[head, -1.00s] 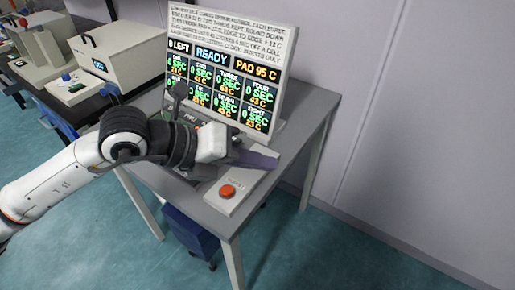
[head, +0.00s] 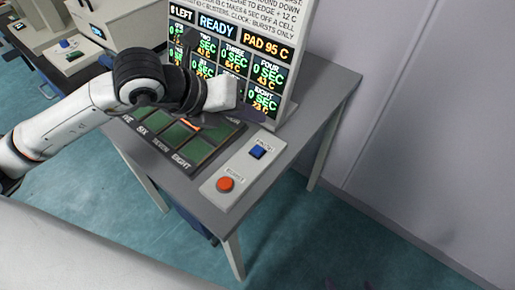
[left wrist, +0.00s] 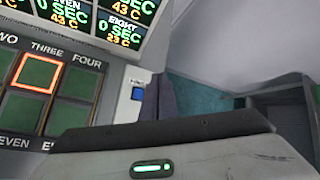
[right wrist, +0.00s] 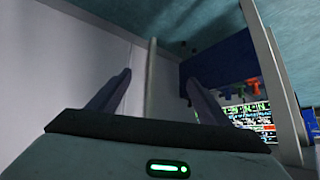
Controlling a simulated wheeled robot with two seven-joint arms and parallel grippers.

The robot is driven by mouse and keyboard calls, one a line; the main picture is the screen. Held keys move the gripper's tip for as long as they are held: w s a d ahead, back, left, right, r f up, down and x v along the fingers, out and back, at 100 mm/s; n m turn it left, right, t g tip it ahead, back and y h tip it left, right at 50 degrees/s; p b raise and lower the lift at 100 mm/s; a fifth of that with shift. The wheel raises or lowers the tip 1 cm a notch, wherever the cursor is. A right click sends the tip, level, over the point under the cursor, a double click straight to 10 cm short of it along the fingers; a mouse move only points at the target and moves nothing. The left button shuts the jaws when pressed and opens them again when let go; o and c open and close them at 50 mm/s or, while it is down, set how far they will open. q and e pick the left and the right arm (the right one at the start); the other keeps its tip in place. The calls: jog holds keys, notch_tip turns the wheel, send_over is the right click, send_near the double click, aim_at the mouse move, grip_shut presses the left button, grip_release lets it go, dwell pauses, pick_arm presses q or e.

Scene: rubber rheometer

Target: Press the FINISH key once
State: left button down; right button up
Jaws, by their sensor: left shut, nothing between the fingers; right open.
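The FINISH key is a blue square key (head: 257,151) on a pale control strip (head: 232,178) at the table's right side. In the left wrist view the blue key (left wrist: 138,93) shows just left of my fingers; its label is too small to read surely. My left gripper (head: 258,113) is shut and empty, behind and above the key in the head view, apart from it in the picture. Its dark purple fingers also show in the left wrist view (left wrist: 158,98). My right gripper (right wrist: 157,92) is open and empty, away from the key.
A round red button (head: 225,184) sits at the strip's near end. A pad with green cells (head: 180,133) lies left of the strip, one cell outlined orange. The display (head: 240,62) stands behind, reading READY and PAD 95 C.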

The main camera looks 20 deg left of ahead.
pick_arm(q)
jog(key=b, duration=0.5)
send_over(260, 149)
jog(key=s+a, duration=0.1)
jog(key=f, duration=0.7)
jog(key=shift+s+a+f, duration=0.15)
jog(key=shift+s+f, duration=0.05)
jog(key=shift+f, duration=0.35)
jog(key=shift+r, duration=0.1)
pick_arm(e)
jog(key=f, duration=0.1)
jog(key=w+a+f, duration=0.1)
jog(key=f, duration=0.1)
jog(key=shift+w+a, duration=0.2)
jog(key=shift+a, duration=0.05)
jog(key=shift+s+d+f, duration=0.15)
jog(key=shift+f, duration=0.05)
pick_arm(q)
jog(key=shift+f+b, duration=0.45)
jog(key=shift+b, duration=0.3)
pick_arm(e)
jog(key=shift+f, duration=0.65)
